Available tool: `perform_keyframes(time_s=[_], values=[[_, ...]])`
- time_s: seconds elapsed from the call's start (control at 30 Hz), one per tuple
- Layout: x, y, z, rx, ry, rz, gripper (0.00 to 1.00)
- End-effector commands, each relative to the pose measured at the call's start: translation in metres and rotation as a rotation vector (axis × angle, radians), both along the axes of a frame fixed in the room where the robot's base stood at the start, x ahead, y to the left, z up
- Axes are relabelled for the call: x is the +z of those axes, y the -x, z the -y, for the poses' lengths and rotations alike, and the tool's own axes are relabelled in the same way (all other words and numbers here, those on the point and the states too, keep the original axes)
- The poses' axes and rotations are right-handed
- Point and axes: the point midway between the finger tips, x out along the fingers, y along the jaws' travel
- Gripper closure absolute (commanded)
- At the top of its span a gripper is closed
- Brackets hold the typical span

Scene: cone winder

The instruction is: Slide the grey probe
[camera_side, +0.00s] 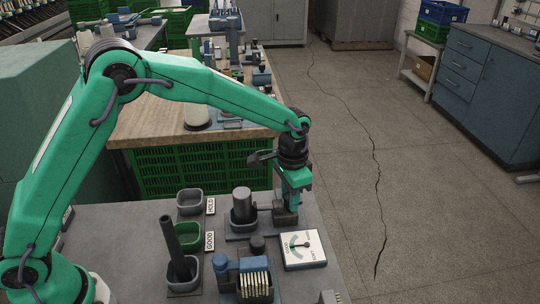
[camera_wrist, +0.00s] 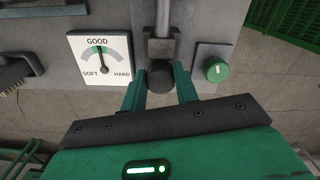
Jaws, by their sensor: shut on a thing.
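The grey probe (camera_wrist: 160,78) shows in the wrist view as a dark rounded end below a pale grey rod. My gripper (camera_wrist: 160,92) has its two green fingers closed around this end, one on each side. In the side view my gripper (camera_side: 292,190) points down at the right part of the grey bench, and its fingers hide most of the probe. A white dial (camera_wrist: 100,58) marked SOFT, GOOD and HARD is left of the probe, its needle near GOOD. The dial also shows in the side view (camera_side: 303,250), in front of my gripper.
A green knob (camera_wrist: 216,70) sits right of the probe. A grey cylinder (camera_side: 242,204) stands left of my gripper. Labelled trays (camera_side: 190,202) and a tall dark rod (camera_side: 171,238) are farther left. A blue device (camera_side: 243,278) is near the front. Open floor lies right of the bench.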

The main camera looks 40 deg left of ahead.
Motion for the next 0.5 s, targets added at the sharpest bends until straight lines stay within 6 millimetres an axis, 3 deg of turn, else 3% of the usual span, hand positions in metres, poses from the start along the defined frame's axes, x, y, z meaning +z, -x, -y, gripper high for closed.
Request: perform_keyframes(time_s=[0.5], values=[[0.002,-0.024,0.023,0.0,0.002,0.005,1.0]])
